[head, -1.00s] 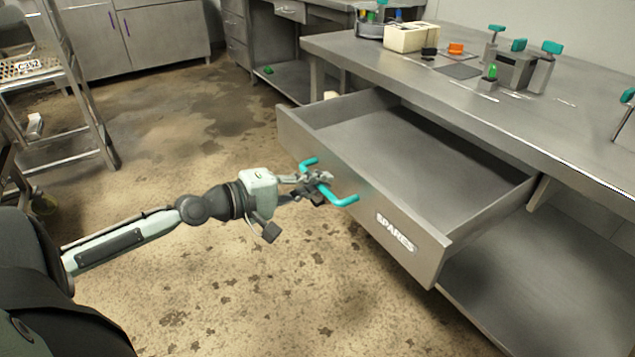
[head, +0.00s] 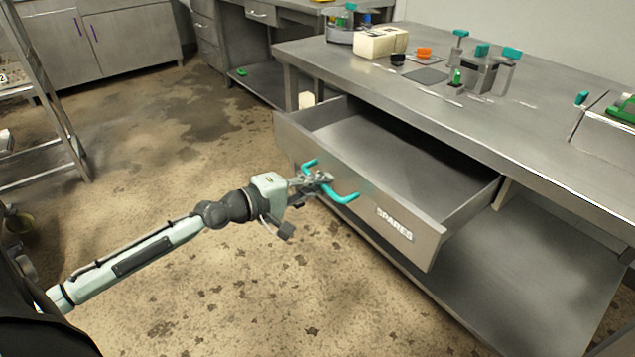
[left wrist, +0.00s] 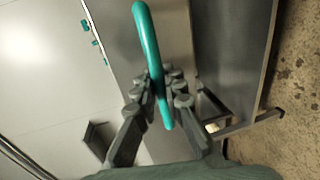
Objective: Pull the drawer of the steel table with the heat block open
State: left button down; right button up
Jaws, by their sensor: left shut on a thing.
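The steel table (head: 330,68) stands at the right, with its drawer (head: 360,190) partly pulled out. The drawer's front carries a "SPARES" label (head: 394,223) and a teal bar handle (head: 345,198). The drawer looks empty inside. My left gripper (head: 318,180) is shut on the handle near its middle. In the left wrist view the handle (left wrist: 148,45) runs between the fingers (left wrist: 158,95), which close around it. A grey block (head: 478,76) with teal-topped parts, perhaps the heat block, stands on the table. My right gripper is out of view.
The tabletop also bears a cream box (head: 381,43), an orange item (head: 424,52) and a grey pad (head: 426,76). A lower shelf (head: 530,250) lies under the drawer. A ladder (head: 50,100) stands at the far left. The stained floor before the drawer is clear.

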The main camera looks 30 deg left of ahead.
pick_arm(q)
jog(key=c, duration=1.6)
grip_release()
jog(key=shift+o, duration=0.2)
jog(key=v, duration=1.2)
jog(key=shift+f, duration=0.15)
jog(key=s+d+f+m+g+y, duration=0.2)
jog(key=s+f+m+g, duration=0.1)
jog(key=f, duration=0.7)
jog(key=s+d+f+m+g+y, duration=0.2)
jog(key=s+f+m+g, duration=0.2)
jog(key=f, duration=0.6)
jog(key=s+d+f+m+g+y, duration=0.3)
jog(key=s+f+m, duration=0.4)
jog(key=f, duration=0.3)
jog(key=shift+m+g, duration=0.6)
jog(key=shift+g, duration=0.1)
